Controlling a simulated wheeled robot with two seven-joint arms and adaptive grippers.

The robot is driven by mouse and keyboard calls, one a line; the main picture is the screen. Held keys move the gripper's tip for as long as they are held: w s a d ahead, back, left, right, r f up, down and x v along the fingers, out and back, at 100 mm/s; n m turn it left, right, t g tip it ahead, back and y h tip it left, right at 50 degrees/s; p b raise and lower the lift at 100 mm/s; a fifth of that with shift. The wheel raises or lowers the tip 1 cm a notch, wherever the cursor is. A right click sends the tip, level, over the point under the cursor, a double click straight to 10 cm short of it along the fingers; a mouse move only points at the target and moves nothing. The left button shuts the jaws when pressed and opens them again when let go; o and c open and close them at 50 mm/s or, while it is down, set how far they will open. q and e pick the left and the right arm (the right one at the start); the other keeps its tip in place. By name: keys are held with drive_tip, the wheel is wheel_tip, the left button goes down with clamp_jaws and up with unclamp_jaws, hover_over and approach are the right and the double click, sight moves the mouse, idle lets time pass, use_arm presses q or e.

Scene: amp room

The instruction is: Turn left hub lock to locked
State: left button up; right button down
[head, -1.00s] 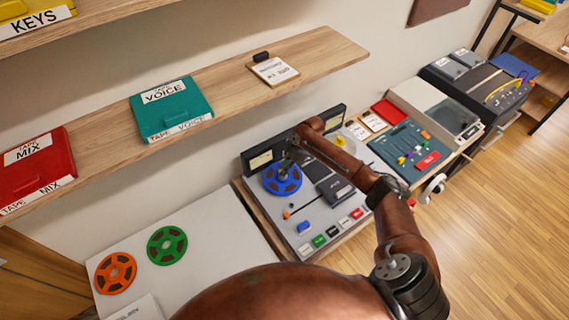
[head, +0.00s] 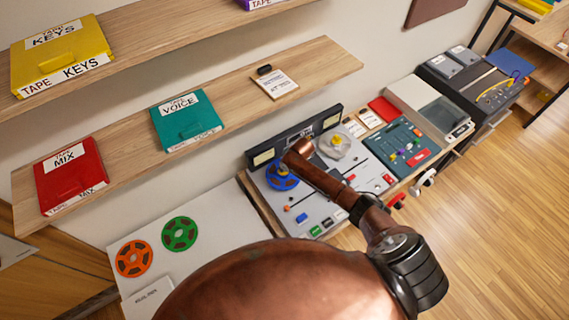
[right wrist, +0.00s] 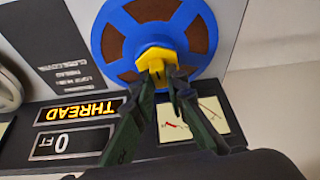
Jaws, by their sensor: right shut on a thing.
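The left hub lock (right wrist: 156,58) is a yellow knob at the centre of the blue reel (right wrist: 190,35) in the right wrist view. My right gripper (right wrist: 167,76) has its dark green fingers closed on the near edge of this knob. In the head view the blue reel (head: 282,179) lies at the left of the tape deck (head: 325,196), partly behind my right arm, and the right gripper is mostly hidden there. The right hub's yellow lock (head: 337,139) sits on a clear reel. My left gripper is not in view.
A lit THREAD display (right wrist: 82,111) and a meter (right wrist: 198,118) stand close to the fingers. A wooden shelf (head: 235,93) with tape boxes hangs above left. Orange (head: 134,258) and green (head: 179,233) reels lie on the white surface. A mixer (head: 405,145) stands right of the deck.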

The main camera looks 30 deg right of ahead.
drive_tip(key=shift+m+h+p, duration=0.4)
drive_tip(key=shift+m+p, duration=0.3)
drive_tip(key=shift+m, duration=0.2)
drive_tip(key=c, duration=1.9)
unclamp_jaws()
drive_tip(key=shift+c, duration=0.2)
drive_tip(key=shift+r, duration=0.1)
drive_tip(key=v, duration=1.2)
drive_tip(key=shift+a, duration=0.1)
